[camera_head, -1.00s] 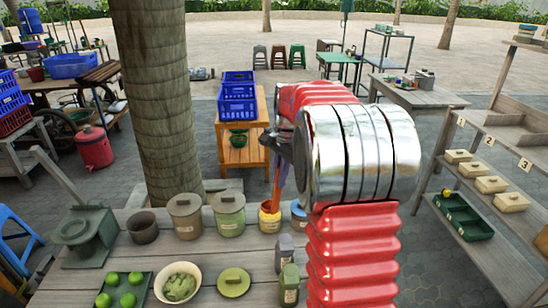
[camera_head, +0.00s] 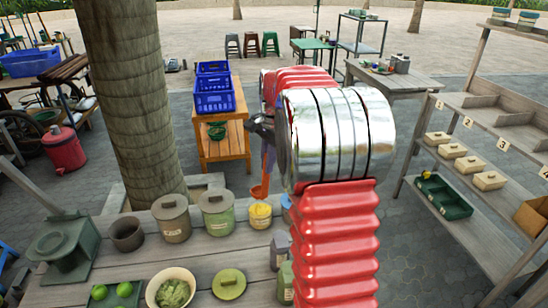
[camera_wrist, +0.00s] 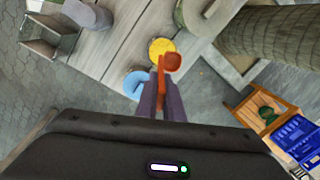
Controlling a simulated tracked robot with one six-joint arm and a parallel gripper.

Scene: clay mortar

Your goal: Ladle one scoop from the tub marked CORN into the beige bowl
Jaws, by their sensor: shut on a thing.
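An open tub of yellow contents (camera_head: 260,215) stands at the back of the wooden table; its label is too small to read. It also shows in the wrist view (camera_wrist: 160,46). My gripper (camera_wrist: 161,97) is shut on the handle of an orange ladle (camera_wrist: 173,62), which hangs down from it. The ladle's scoop (camera_head: 259,192) is clear of the yellow contents, just above and behind the tub as seen from the head. I cannot tell whether it holds anything. The beige bowl (camera_head: 153,292) is at the front left with green contents. My arm hides part of the table's right side.
Lidded tubs (camera_head: 171,218) (camera_head: 217,214) stand left of the yellow one, with a dark pot (camera_head: 127,234) beyond. A blue tub (camera_wrist: 136,84) is close on its other side. A loose green lid (camera_head: 229,284) and a tray of green fruit (camera_head: 120,301) flank the bowl.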

